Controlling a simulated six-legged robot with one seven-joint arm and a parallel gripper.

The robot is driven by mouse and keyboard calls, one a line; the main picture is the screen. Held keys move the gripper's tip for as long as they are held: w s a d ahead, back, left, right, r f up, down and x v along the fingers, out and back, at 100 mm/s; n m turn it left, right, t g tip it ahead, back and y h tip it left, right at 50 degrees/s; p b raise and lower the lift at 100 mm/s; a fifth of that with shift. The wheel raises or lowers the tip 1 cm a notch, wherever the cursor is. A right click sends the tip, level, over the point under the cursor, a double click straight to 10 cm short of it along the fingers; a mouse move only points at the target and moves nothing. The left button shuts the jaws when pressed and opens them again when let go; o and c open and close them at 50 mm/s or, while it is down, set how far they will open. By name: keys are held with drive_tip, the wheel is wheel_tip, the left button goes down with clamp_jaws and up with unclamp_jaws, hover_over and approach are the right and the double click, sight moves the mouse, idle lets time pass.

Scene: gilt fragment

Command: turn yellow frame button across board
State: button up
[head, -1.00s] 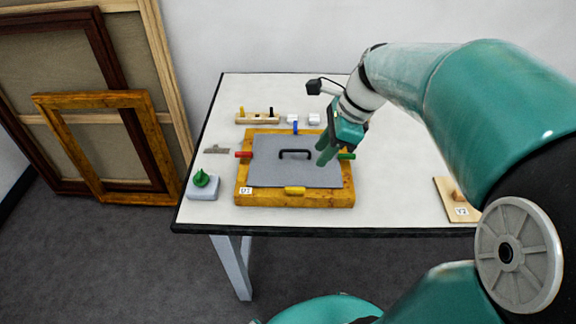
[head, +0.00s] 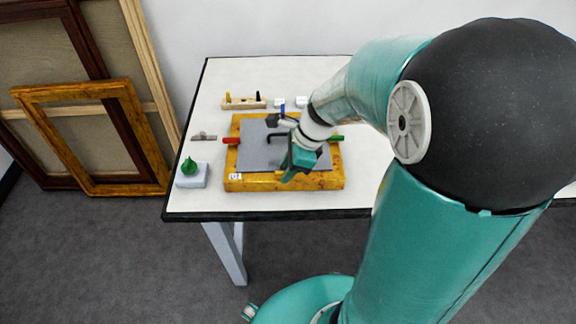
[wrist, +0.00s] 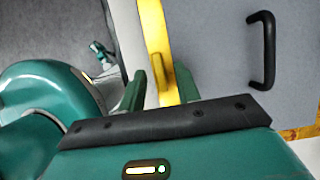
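The yellow button (head: 262,177) sits on the front rail of the gilt frame (head: 240,187), beside the grey board (head: 254,153) that fills the frame. My gripper (head: 289,178) is over this front rail and covers part of it in the head view. In the wrist view its two green fingers (wrist: 160,88) stand apart, with a yellow strip between them. The board's black handle (wrist: 263,50) is at the upper right of the wrist view.
A red button (head: 231,141) is on the frame's left rail, a green one (head: 337,138) on the right. A grey block with a green knob (head: 191,180) stands left of the frame. A wooden peg holder (head: 244,103) and white blocks lie behind. The table's front edge is close.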

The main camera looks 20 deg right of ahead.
drive_tip(key=shift+c, duration=0.4)
clamp_jaws()
drive_tip(key=shift+n, duration=0.3)
drive_tip(key=n, duration=0.1)
drive_tip(key=n+g, duration=0.1)
drive_tip(key=n, duration=0.2)
drive_tip(key=shift+w+g, duration=0.25)
drive_tip(key=shift+g, duration=0.15)
drive_tip(key=n+g, duration=0.1)
drive_tip(key=n, duration=0.3)
drive_tip(key=shift+w+n+g, duration=0.15)
drive_tip(key=shift+n+g, duration=0.15)
drive_tip(key=shift+g, duration=0.1)
drive_tip(key=n, duration=0.2)
drive_tip(key=n+g+h, duration=0.1)
drive_tip(key=n, duration=0.1)
drive_tip(key=shift+w+a+n+h, duration=0.15)
drive_tip(key=shift+n+h, duration=0.15)
drive_tip(key=n+g+h, duration=0.1)
drive_tip(key=n, duration=0.3)
drive_tip(key=shift+a+r, duration=0.1)
drive_tip(key=shift+w+h, duration=0.1)
drive_tip(key=shift+h, duration=0.2)
